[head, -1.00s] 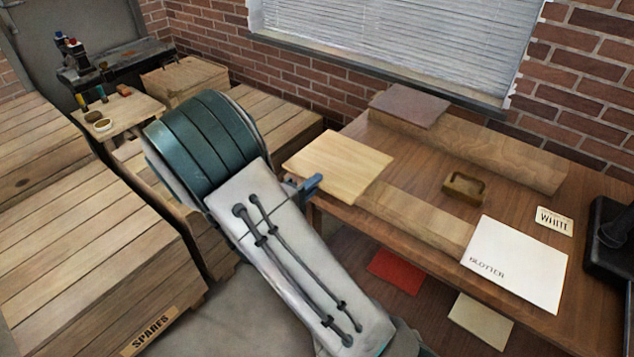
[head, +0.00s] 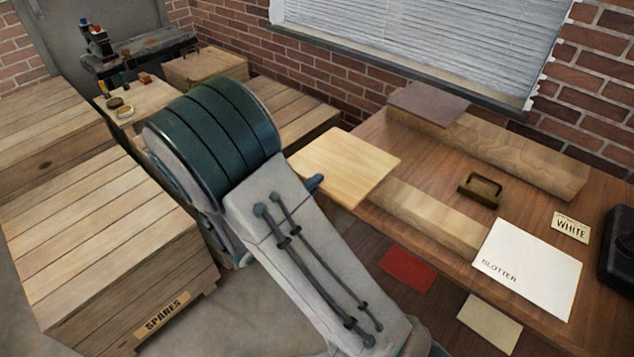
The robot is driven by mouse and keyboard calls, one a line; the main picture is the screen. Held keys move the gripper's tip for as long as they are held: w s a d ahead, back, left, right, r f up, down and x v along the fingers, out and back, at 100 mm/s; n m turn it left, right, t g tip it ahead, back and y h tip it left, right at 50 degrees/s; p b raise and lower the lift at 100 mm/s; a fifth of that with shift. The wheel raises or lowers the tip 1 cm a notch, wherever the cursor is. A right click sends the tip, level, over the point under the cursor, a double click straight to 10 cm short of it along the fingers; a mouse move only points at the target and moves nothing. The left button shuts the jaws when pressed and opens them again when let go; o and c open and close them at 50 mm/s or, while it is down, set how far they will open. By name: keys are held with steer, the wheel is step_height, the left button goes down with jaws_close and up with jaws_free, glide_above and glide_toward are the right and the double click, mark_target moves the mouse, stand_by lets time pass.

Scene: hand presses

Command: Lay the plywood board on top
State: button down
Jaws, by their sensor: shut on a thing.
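The plywood board (head: 345,165) is a pale, flat rectangle at the left end of the brown table (head: 530,175), reaching out past the table's left edge. My gripper (head: 315,184) shows only as a small blue piece at the board's near left edge. It is shut on the board there; my arm hides the rest of it. Whether the board touches anything beneath is hard to tell. A light wooden beam (head: 430,218) runs from under the board's right side along the table front. A thicker beam (head: 530,158) lies at the back, with a dark brown plate (head: 428,102) on its left end.
A small brown handled block (head: 480,189), a white BLOTTER sheet (head: 530,268) and a WHITE label (head: 570,227) lie on the table. A black object (head: 620,250) stands at the right. Red (head: 408,268) and cream (head: 489,322) sheets lie below. Wooden crates (head: 105,235) fill the left.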

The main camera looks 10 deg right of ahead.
steer(key=b+v, duration=0.1)
steer(key=v, duration=1.4)
steer(key=shift+b, duration=0.35)
